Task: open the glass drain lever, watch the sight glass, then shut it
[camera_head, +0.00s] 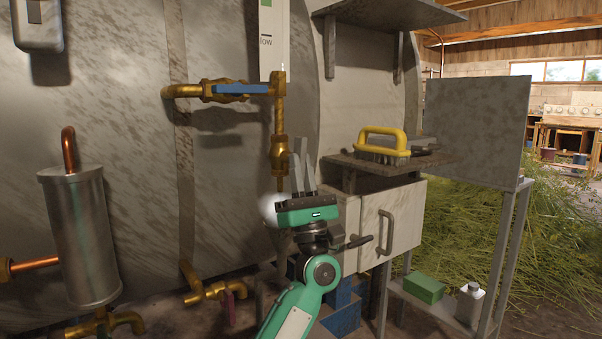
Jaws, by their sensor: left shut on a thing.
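The sight glass column (272,40) stands at the top centre against the grey tank, with a white plate marked "low"; no level can be made out. Below it a brass drain fitting (279,150) hangs on a vertical brass pipe. My left gripper (302,168) is just right of this fitting, fingers pointing up, shut on what seems to be the glass drain lever. The lever is mostly hidden between the fingers, so its angle cannot be told. A separate blue lever (240,89) lies level along the brass side pipe. My right gripper is out of view.
A shelf with a yellow-handled brush (383,140) and a drawer cabinet (400,222) stand close on the right. A metal cylinder (79,235) with copper pipes is at left. A low brass tap (207,292) is below. A green box (424,287) sits lower right.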

